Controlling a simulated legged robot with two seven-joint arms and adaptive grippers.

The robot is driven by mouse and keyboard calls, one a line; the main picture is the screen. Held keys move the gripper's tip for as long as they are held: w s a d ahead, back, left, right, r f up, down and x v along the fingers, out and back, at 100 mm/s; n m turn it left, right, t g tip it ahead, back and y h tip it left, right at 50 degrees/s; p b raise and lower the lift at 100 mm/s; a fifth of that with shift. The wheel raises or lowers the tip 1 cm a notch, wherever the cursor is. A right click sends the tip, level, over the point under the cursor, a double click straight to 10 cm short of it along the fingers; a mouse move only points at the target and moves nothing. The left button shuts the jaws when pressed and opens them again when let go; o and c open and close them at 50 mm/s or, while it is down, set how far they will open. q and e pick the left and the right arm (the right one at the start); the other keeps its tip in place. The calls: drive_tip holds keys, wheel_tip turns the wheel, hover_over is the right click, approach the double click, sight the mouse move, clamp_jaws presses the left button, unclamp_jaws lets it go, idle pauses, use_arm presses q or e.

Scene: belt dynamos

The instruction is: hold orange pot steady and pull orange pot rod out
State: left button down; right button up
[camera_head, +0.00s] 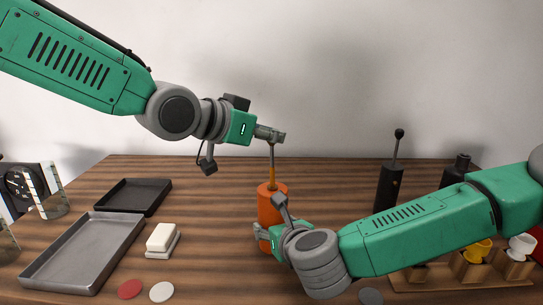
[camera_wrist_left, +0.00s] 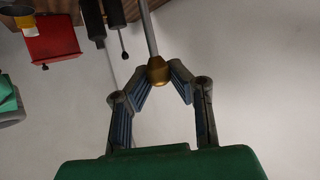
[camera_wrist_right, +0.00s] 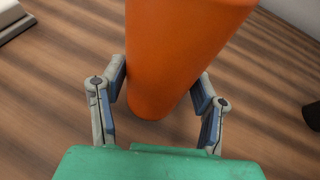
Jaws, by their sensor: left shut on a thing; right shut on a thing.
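The orange pot (camera_head: 271,207) stands upright on the wooden table, near the middle. Its thin grey rod (camera_head: 271,157) rises from an orange-gold neck at the top. My left gripper (camera_head: 271,135) is above the pot, shut on the rod's upper end. In the left wrist view, the fingers (camera_wrist_left: 160,72) close on a brass-coloured knob (camera_wrist_left: 158,71) on the grey rod (camera_wrist_left: 149,33). My right gripper (camera_head: 270,222) is shut around the pot's lower body. In the right wrist view, its fingers (camera_wrist_right: 160,82) press both sides of the pot (camera_wrist_right: 180,45). The rod's lower end is hidden.
A grey tray (camera_head: 84,279), a black tray (camera_head: 132,184) and a white block (camera_head: 161,237) are on the left. A black cylinder with a rod (camera_head: 389,187) stands right. A wooden rack with cups (camera_head: 465,284) is at front right, partly behind my right arm.

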use_arm(q)
drive_tip(key=shift+w+a+r, duration=0.1)
drive_tip(key=shift+w+r, duration=0.1)
drive_tip(key=shift+r, duration=0.15)
use_arm(e)
drive_tip(key=shift+w+d+f, duration=0.1)
drive_tip(key=shift+d+f, duration=0.05)
drive_tip(key=shift+f, duration=0.05)
use_arm(q)
drive_tip(key=c, duration=1.7)
unclamp_jaws()
drive_tip(key=shift+c, duration=0.2)
drive_tip(key=o, duration=0.3)
drive_tip(key=shift+s, duration=0.1)
use_arm(e)
drive_tip(key=shift+c, duration=0.2)
use_arm(q)
drive_tip(key=shift+f, duration=0.1)
drive_tip(key=v, duration=1.2)
drive_tip(key=shift+f, duration=0.15)
